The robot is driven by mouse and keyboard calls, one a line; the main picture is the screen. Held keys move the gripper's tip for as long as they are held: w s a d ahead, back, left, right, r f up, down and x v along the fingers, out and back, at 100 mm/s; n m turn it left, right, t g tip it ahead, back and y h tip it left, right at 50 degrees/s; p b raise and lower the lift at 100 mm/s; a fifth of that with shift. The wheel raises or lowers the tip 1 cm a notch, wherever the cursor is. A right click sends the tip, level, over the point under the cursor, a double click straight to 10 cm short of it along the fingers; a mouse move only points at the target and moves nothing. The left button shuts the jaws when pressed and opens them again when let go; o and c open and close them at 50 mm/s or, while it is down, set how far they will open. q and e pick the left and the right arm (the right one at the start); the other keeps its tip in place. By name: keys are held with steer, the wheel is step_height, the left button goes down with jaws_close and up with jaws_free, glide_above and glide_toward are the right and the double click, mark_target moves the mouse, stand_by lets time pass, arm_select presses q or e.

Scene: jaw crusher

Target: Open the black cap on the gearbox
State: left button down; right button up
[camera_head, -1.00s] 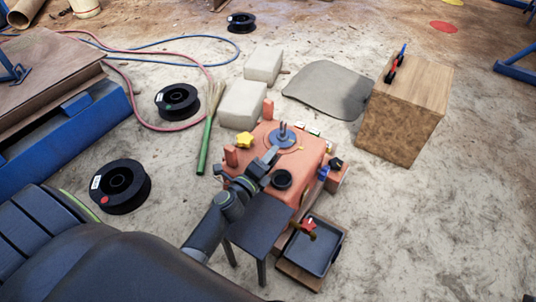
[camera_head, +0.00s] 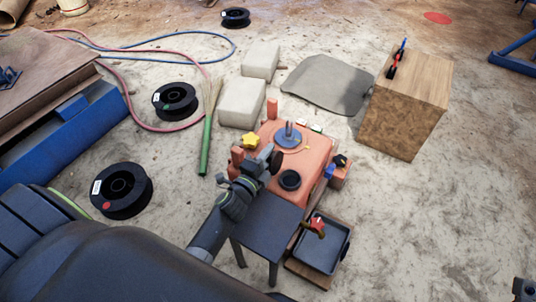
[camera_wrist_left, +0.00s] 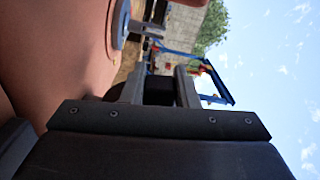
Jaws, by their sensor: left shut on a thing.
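The gearbox (camera_head: 312,158) is the orange-red box in the middle of the head view. A dark round opening or ring (camera_head: 290,180) sits on its top near the front. My left gripper (camera_head: 268,158) is above the left side of the gearbox top, shut on the black cap (camera_head: 277,162), which is clear of the ring. In the left wrist view the dark cap (camera_wrist_left: 158,91) shows between the two fingers (camera_wrist_left: 160,85). A dark part at the lower right corner of the head view may be my right gripper; its jaws cannot be made out.
A yellow knob (camera_head: 251,141) and upright orange lugs stand at the gearbox's left edge. A dark stand (camera_head: 268,225) is in front, with a grey tray (camera_head: 340,262) to its right. A wooden box (camera_head: 405,120) stands at right. Open ground lies right of the tray.

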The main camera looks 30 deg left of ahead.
arm_select(q)
steer(key=shift+f, duration=0.1)
steer(key=c, duration=1.1)
jaws_free()
steer(key=s, duration=0.5)
steer(key=s+a, duration=0.1)
steer(key=s, duration=0.5)
steer(key=s+p, duration=0.1)
steer(key=s, duration=0.5)
steer(key=shift+s+a, duration=0.2)
steer(key=shift+c, duration=0.5)
